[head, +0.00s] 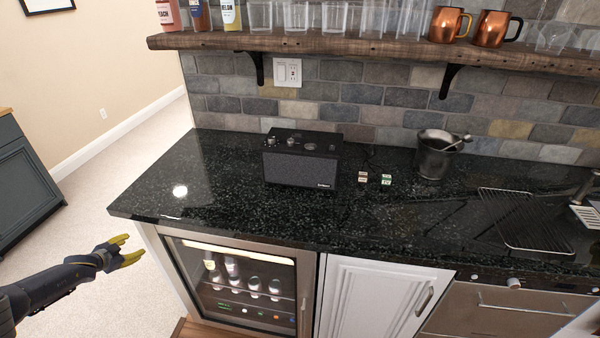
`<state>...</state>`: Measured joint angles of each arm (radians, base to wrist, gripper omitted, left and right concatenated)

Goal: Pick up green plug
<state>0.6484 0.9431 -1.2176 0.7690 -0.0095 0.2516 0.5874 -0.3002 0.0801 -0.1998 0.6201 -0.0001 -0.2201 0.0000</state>
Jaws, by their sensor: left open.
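A small green and white piece (386,180), which looks like the green plug, sits on the black speckled countertop (230,205), right of the black speaker. It is too small to make out its shape. Small pale brownish pieces (363,177) lie just left of it. My left gripper (130,250), with yellow fingers, is open and empty. It is out in front of the counter's left end, low over the carpet and far from the green piece. My right gripper is not in view.
A black speaker (302,160) stands left of the small pieces, and a dark metal bucket (434,158) stands to their right. A wire rack (522,220) lies farther right. A wooden shelf (340,43) with glasses overhangs the back. The counter's left part is clear.

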